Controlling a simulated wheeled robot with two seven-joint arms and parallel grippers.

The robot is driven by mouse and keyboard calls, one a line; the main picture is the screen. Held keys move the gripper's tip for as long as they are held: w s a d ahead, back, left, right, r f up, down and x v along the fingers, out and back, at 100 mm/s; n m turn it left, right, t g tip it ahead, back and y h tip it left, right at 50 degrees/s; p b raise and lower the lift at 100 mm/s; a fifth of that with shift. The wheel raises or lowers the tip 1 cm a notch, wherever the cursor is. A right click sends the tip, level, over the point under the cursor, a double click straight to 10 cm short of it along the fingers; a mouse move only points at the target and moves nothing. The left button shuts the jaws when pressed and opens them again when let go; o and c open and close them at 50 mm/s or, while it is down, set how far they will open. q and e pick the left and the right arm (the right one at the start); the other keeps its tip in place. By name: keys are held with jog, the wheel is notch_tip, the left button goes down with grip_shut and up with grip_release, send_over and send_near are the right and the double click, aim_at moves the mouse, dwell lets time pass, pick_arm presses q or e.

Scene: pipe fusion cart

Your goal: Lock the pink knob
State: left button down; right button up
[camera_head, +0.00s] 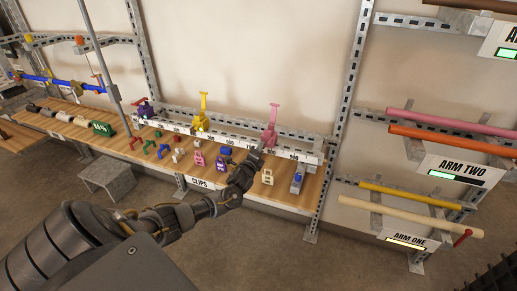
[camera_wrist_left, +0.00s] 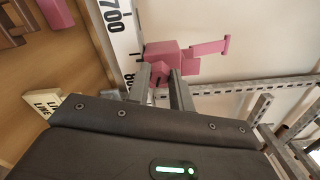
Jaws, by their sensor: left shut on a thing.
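A pink clamp (camera_head: 270,128) stands on the ruler rail near its right part, with its handle pointing up in the head view. In the left wrist view the pink clamp (camera_wrist_left: 205,49) appears sideways, just beyond my fingers. The pink knob (camera_wrist_left: 162,74) is the small lower part, between the fingertips and partly hidden by them. My left gripper (camera_head: 256,156) reaches in over the bench to the front of the clamp. In the left wrist view the left gripper (camera_wrist_left: 160,76) is shut on the pink knob. My right gripper is not in view.
Several small coloured clips lie on the wooden bench (camera_head: 245,191). A rack with coloured pipes (camera_head: 440,142) stands at the right.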

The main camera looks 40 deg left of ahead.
pick_arm(q)
jog(key=shift+d+r+m+p, duration=0.1)
jog(key=shift+m+p, duration=0.95)
jog(key=shift+m, duration=2.15)
jog(key=shift+d+m+p, duration=0.1)
jog(key=shift+m+p, duration=0.9)
jog(key=shift+m, duration=2.2)
jog(key=c, duration=1.2)
grip_release()
jog(key=shift+c, duration=0.2)
jog(key=v, duration=1)
jog(key=shift+s+b, duration=0.35)
jog(key=shift+d, duration=0.1)
